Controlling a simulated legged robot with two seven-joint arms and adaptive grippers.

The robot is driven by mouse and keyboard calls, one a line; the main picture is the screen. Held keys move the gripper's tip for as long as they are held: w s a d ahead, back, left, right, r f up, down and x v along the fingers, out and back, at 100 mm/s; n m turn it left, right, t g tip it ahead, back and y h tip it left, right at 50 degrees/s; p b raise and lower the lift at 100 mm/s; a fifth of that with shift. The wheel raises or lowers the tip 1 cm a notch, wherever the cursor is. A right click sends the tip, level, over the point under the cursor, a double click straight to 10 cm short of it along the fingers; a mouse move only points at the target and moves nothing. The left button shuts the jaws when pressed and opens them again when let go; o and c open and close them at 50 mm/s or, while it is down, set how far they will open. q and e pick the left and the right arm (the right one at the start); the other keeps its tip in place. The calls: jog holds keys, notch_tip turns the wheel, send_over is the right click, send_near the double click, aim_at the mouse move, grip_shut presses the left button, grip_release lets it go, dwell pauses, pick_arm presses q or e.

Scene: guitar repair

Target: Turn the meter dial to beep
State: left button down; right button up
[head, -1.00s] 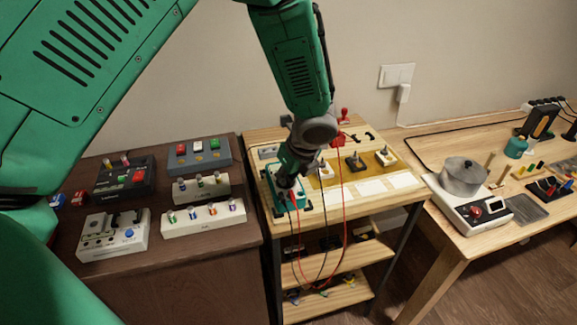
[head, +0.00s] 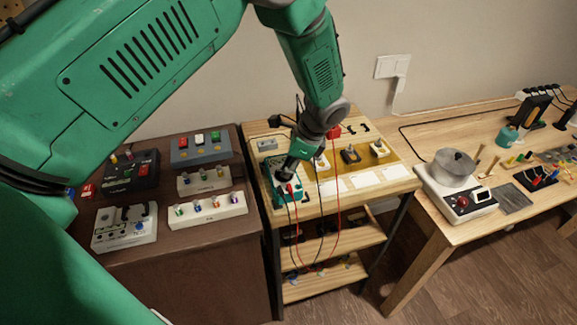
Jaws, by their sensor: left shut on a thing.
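The meter (head: 294,196) is a teal-green box lying at the left front of the light wooden bench. Red and black leads run from it and hang over the bench's front edge. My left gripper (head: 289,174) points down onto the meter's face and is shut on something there. The thing held lies where the dial would be, but the gripper hides it, so its setting cannot be read. My right gripper is not in view.
The wooden bench (head: 400,183) also holds several small stations on yellow plates. A dark brown cabinet (head: 120,255) with several button and switch boxes stands at the left. A pot (head: 455,168) on a white cooker stands on the right table.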

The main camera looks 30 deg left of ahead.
pick_arm(q)
jog(key=shift+n, duration=0.5)
jog(key=c, duration=1.6)
grip_release()
jog(key=v, duration=1.1)
jog(key=shift+w+r, duration=0.35)
jog(key=shift+d, duration=0.15)
